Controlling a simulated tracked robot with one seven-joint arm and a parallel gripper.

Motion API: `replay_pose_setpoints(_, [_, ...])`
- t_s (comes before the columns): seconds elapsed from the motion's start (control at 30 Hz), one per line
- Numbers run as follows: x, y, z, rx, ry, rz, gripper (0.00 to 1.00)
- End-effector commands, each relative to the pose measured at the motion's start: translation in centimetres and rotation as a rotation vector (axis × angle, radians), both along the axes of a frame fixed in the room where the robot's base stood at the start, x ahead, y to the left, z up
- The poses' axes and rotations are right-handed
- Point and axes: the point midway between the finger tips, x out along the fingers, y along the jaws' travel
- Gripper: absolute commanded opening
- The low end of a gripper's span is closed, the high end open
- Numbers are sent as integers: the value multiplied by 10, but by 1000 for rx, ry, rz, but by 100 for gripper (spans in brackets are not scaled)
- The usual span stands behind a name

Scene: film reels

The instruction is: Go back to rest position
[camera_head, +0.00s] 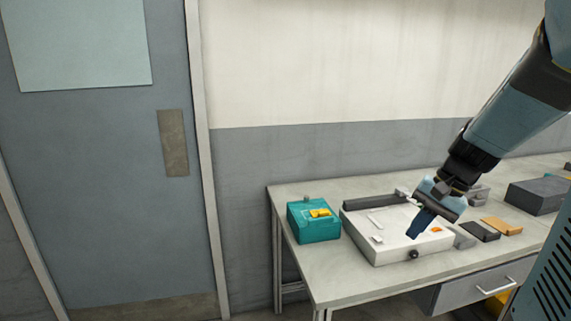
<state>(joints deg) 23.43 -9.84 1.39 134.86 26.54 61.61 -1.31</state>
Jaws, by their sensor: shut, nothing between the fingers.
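My arm (515,95) reaches in from the upper right. My gripper (417,226) is shut and empty. It points down and appears over the white device (385,250) on the table. Part of the device is hidden behind the gripper. The device has a dark bar along its back edge, a dark knob at its front and a small orange mark. I cannot tell whether the fingertips touch its top.
A teal box (314,224) with a yellow part on top stands at the table's left end. To the right are an orange-tan block (501,227), a dark block (480,232) and a large dark grey box (541,194). The table (345,290) has a drawer. A door (100,190) is at left.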

Motion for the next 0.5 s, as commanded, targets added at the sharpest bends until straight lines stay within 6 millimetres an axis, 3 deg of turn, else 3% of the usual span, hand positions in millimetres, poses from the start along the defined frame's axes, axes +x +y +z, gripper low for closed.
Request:
replay_pose_setpoints(0.2, [-30, 23, 28, -167, -120, 155, 0])
replay_pose_setpoints(0.5, [-71, 42, 60, -374, -305, 341, 0])
